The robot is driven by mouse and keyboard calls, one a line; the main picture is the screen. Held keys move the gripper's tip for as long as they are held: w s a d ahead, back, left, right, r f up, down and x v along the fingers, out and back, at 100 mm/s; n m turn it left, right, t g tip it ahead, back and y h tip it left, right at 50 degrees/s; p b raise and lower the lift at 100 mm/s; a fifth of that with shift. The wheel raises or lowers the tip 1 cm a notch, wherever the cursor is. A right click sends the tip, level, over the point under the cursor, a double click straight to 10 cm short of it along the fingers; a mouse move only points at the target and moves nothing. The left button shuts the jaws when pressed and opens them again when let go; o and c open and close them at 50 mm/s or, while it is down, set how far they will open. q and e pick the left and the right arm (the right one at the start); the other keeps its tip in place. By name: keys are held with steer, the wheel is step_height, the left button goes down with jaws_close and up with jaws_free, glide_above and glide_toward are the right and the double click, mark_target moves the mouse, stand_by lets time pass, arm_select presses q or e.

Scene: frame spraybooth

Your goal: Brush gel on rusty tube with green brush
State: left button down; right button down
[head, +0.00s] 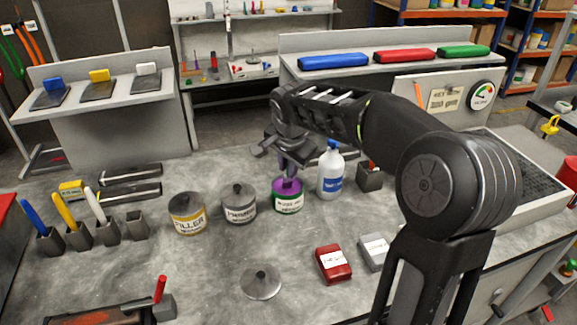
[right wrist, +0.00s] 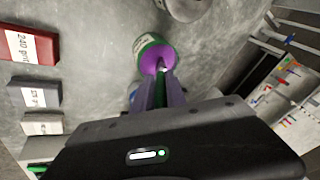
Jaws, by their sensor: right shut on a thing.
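My right gripper (head: 290,166) is directly above the open can (head: 288,205) with a green label and purple gel inside. It also shows in the right wrist view (right wrist: 161,82), its fingers pointing into the can (right wrist: 150,46). The jaws are shut on a thin thing, apparently the green brush, mostly hidden by the fingers; its lower end is in or at the purple gel. The rusty tube (head: 92,317) is partly visible at the bottom left edge, beside a clamp with a red handle (head: 160,289). My left gripper is not in view.
A grey lid (head: 261,282) lies in front of the can. Closed filler (head: 187,214) and primer (head: 239,203) cans stand left of it, a white bottle (head: 331,172) right. Blue, yellow and white brushes stand in holders at left, near an empty holder (head: 136,226).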

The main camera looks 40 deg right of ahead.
stand_by(0.5)
steer(key=shift+r+p, duration=2.35)
steer(key=shift+r, duration=1.15)
